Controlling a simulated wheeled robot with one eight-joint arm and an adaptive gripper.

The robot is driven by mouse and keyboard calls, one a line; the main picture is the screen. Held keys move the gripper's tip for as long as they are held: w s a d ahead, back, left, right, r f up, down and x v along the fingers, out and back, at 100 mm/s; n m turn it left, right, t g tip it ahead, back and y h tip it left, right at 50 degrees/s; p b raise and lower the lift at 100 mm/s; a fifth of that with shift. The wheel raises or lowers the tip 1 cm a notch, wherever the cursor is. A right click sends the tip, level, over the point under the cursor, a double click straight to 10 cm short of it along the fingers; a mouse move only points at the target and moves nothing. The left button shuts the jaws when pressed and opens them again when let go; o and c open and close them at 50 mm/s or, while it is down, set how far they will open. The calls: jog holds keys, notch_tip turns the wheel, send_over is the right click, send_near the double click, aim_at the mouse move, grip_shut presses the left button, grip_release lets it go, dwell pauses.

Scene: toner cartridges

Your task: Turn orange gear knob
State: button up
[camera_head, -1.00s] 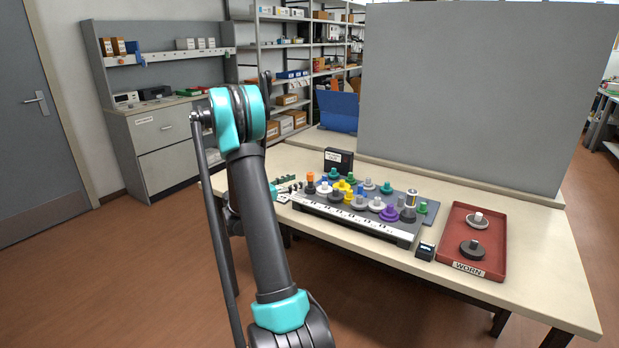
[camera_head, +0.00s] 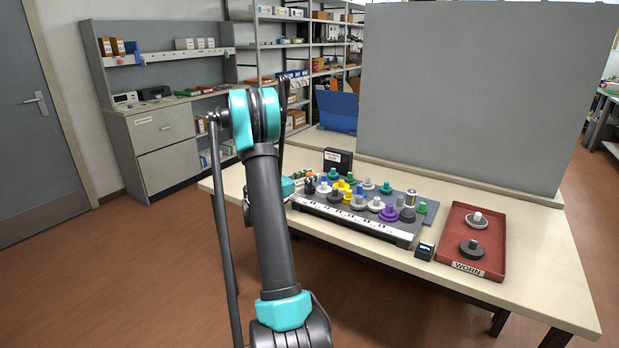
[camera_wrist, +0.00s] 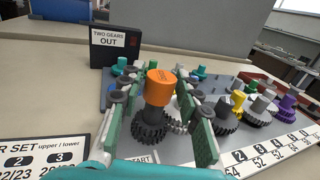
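The orange knob (camera_wrist: 160,88) stands upright on a dark toothed gear (camera_wrist: 152,128) at the START end of the grey gear board (camera_wrist: 215,93). My gripper (camera_wrist: 156,103) is open, with one green-padded finger on each side of the knob. In the wrist view gaps show between the pads and the knob, and no contact is seen. In the head view my gripper (camera_head: 306,184) is at the board's left end and partly covers that area, with the knob barely visible there.
Other gears with white, yellow, purple, green and grey knobs crowd the board close to the right finger. A black "TWO GEARS OUT" sign (camera_wrist: 115,46) stands behind. A red WORN tray (camera_head: 457,238) with two gears lies at right.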

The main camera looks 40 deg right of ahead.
grip_shut()
jog(key=shift+n+t, duration=0.3)
jog(key=shift+t, duration=0.2)
jog(key=n+t+y, duration=0.1)
jog(key=n+t, duration=0.1)
jog(key=t, duration=0.1)
jog(key=n+t+y, duration=0.1)
jog(key=n+t, duration=0.1)
jog(key=t, duration=0.1)
jog(key=shift+s+t, duration=0.15)
jog(key=shift+t, duration=0.15)
jog(key=n+t+y, duration=0.4)
jog(key=shift+t, duration=0.4)
jog(key=shift+n+y, duration=0.3)
jog(key=shift+n, duration=0.1)
jog(key=shift+o, duration=2.3)
grip_release()
